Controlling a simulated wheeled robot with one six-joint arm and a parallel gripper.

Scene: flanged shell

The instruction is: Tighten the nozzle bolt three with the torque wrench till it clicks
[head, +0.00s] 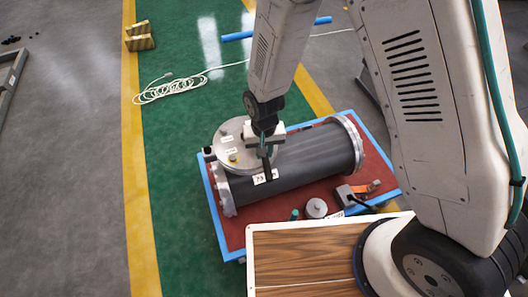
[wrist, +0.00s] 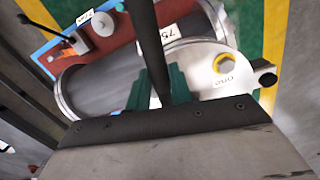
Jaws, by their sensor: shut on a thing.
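My gripper (head: 265,138) is over the right side of the round grey nozzle cover (head: 222,131). Its green-padded fingers (wrist: 153,90) are shut on a dark bar, the torque wrench (wrist: 147,38). The wrench also shows below the fingers in the head view (head: 267,168). I cannot tell whether its working end touches a bolt. A yellow bolt head (wrist: 223,63) sits on the cover beside a tag reading "one" (wrist: 230,81); it also shows in the head view (head: 233,157). Bolt three cannot be made out; the gripper hides part of the cover.
The dark cylindrical shell (head: 315,153) lies on a red mat with a blue edge (head: 228,240). A grey round part (head: 316,208) and an orange-handled tool (head: 362,188) lie in front of it. A wooden-topped surface (head: 300,255) stands nearer. A coiled white cable (head: 170,90) lies on the green floor.

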